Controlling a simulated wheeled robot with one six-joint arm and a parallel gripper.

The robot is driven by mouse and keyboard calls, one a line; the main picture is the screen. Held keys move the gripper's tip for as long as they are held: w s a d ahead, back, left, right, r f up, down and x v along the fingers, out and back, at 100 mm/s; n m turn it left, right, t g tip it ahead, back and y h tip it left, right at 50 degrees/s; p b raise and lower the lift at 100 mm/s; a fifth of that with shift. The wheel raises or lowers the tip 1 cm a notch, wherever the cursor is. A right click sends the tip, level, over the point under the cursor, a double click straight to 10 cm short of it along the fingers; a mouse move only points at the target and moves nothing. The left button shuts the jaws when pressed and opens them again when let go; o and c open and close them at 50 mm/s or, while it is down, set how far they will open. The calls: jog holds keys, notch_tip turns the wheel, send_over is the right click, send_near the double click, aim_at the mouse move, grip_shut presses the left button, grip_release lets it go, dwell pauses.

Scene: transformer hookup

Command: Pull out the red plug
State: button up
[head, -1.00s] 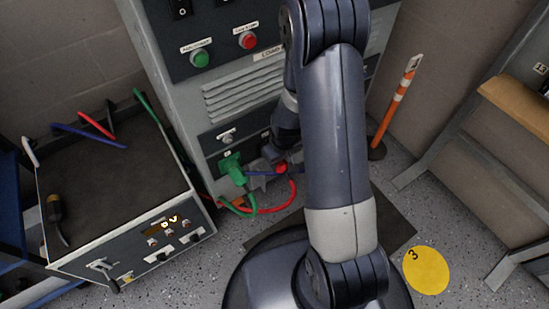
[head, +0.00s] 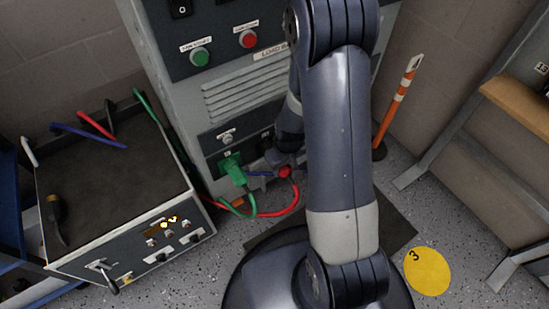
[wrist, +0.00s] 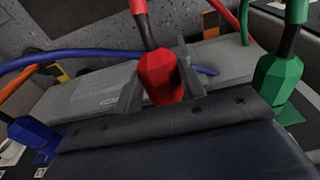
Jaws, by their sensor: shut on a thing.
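The red plug (wrist: 163,76) is between the two fingers of my gripper (wrist: 160,88) in the wrist view, with its dark neck and red cable rising from it. In the head view the red plug (head: 285,171) shows small beside the arm, in front of the lower cabinet panel. My gripper (head: 272,178) is shut on it there, partly hidden by my arm. I cannot tell whether the plug's front end is in a socket. A green plug (head: 232,168) sits at the panel to the left; it also shows in the wrist view (wrist: 280,75).
A blue plug (wrist: 32,135) is at the lower left of the wrist view. The red cable (head: 275,213) loops low near the floor. A blue cable passes close to my gripper. A bench box (head: 120,255) stands left, a striped post (head: 397,100) right.

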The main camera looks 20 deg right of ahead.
aim_at(292, 181)
jog(key=shift+s, duration=0.15)
jog(key=shift+s+d+b, duration=0.25)
jog(key=shift+s+b, duration=0.05)
jog(key=shift+s, duration=0.45)
jog(key=shift+s+d+b, duration=0.3)
jog(key=shift+s, duration=0.45)
jog(key=shift+s+d+b, duration=0.25)
jog(key=shift+s+b, duration=0.05)
jog(key=shift+s, duration=0.45)
